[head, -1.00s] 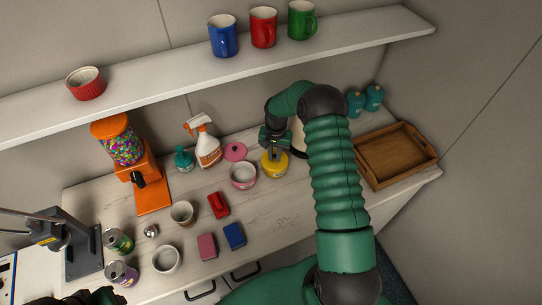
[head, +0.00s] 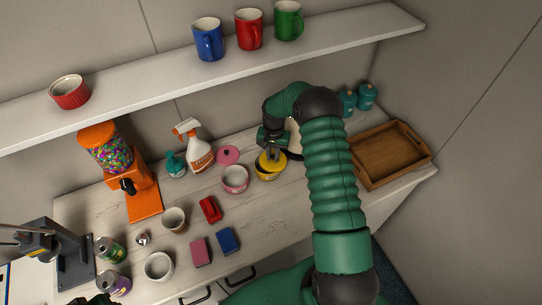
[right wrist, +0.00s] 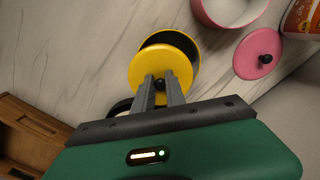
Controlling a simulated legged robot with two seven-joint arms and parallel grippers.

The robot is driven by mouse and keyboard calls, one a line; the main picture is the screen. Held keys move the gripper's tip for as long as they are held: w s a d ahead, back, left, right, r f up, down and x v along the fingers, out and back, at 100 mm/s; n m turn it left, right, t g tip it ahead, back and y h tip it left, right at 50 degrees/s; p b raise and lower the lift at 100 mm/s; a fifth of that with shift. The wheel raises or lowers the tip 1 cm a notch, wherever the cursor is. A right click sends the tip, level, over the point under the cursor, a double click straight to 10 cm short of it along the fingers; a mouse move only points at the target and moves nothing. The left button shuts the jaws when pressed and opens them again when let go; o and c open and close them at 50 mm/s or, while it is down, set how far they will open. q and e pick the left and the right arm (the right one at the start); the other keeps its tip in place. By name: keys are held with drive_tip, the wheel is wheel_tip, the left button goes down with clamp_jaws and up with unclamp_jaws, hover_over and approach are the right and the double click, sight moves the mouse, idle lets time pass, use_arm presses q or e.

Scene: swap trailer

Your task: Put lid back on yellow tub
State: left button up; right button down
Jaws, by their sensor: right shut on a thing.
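The yellow lid (right wrist: 160,72) is a round disc with a dark knob. My right gripper (head: 273,152) is shut on the knob, with its fingers (right wrist: 160,88) in the right wrist view. The lid (head: 272,160) is over the yellow tub (head: 266,174) but off-centre. The tub's dark opening and yellow rim (right wrist: 184,38) show past the lid's edge in the right wrist view. I cannot tell whether lid and tub touch. A dark part of my left gripper (head: 95,300) shows at the bottom left edge; its fingers are not clear.
A pink tub (head: 235,178) stands open just left of the yellow tub, with its pink lid (head: 228,155) behind. A spray bottle (head: 198,150) stands further left. A wooden tray (head: 390,155) is at the right. The shelf (head: 150,85) with mugs runs above.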

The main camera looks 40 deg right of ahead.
sight(266, 164)
drive_tip(key=shift+f, duration=0.1)
drive_tip(key=shift+w+a+r, duration=0.1)
drive_tip(key=shift+a+r, duration=0.05)
drive_tip(key=shift+a, duration=0.3)
drive_tip(key=shift+w+a+r, duration=0.1)
drive_tip(key=shift+a+r, duration=0.05)
drive_tip(key=shift+a, duration=0.25)
drive_tip(key=shift+a+r+p, duration=0.2)
drive_tip(key=shift+a+p, duration=0.2)
drive_tip(key=shift+a, duration=0.5)
use_arm(q)
drive_tip(key=shift+a+r, duration=0.35)
drive_tip(key=shift+a, duration=0.1)
drive_tip(key=shift+d, duration=0.25)
use_arm(e)
drive_tip(key=shift+d+f, duration=0.1)
drive_tip(key=shift+d, duration=0.1)
use_arm(q)
drive_tip(key=shift+a+f+b, duration=0.1)
drive_tip(key=shift+f+b, duration=0.25)
use_arm(e)
drive_tip(key=shift+d+f, duration=0.2)
drive_tip(key=shift+d, duration=0.05)
drive_tip(key=c, duration=1.3)
unclamp_jaws()
